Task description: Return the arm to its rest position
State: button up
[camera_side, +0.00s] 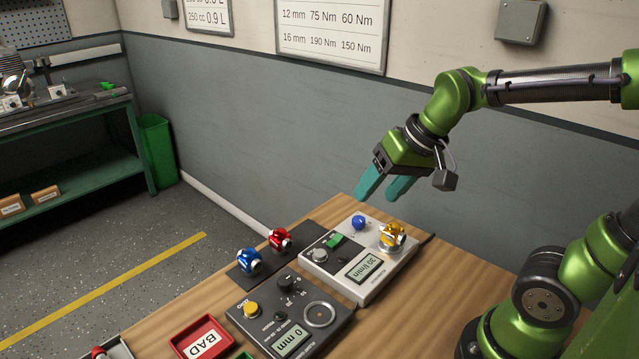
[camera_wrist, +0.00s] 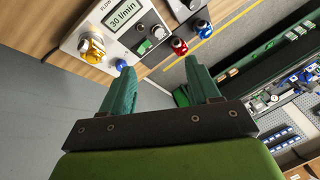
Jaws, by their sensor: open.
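My green arm holds my gripper (camera_side: 384,188) in the air above the back edge of the wooden bench (camera_side: 447,282). Its two teal fingers are apart with nothing between them. In the wrist view my gripper (camera_wrist: 160,80) also shows open and empty. Below it stands a light grey flow meter (camera_side: 345,290) whose display (camera_wrist: 122,17) reads 30 l/min. A gold part (camera_side: 392,237) sits on the meter's round fitting, apart from my fingers.
A blue part (camera_side: 249,260) and a red part (camera_side: 280,239) stand on a dark strip. A dark gauge reading 0 mm (camera_side: 290,342) and a red BAD tray (camera_side: 201,338) are nearer the front. The grey wall (camera_side: 260,140) is behind. The air around my gripper is clear.

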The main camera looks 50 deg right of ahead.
jog(key=s+a, duration=0.1)
jog(key=s+r+t, duration=0.1)
jog(key=s, duration=0.1)
jog(key=s+a+n+t, duration=0.1)
jog(key=shift+s+a+r, duration=0.2)
jog(key=shift+s+a, duration=0.1)
jog(key=shift+s, duration=0.1)
jog(key=shift+o, duration=0.2)
jog(key=shift+o, duration=1.1)
jog(key=shift+f, duration=0.1)
jog(key=o, duration=0.5)
jog(key=shift+w+d+f+g, duration=0.15)
jog(key=shift+w+f+g, duration=0.5)
jog(key=shift+w, duration=0.2)
jog(key=w+d+f+n+g+h, duration=0.2)
jog(key=w+d+n+g, duration=0.2)
jog(key=w+g, duration=0.2)
notch_tip(320, 180, down, 10)
jog(key=shift+r, duration=0.1)
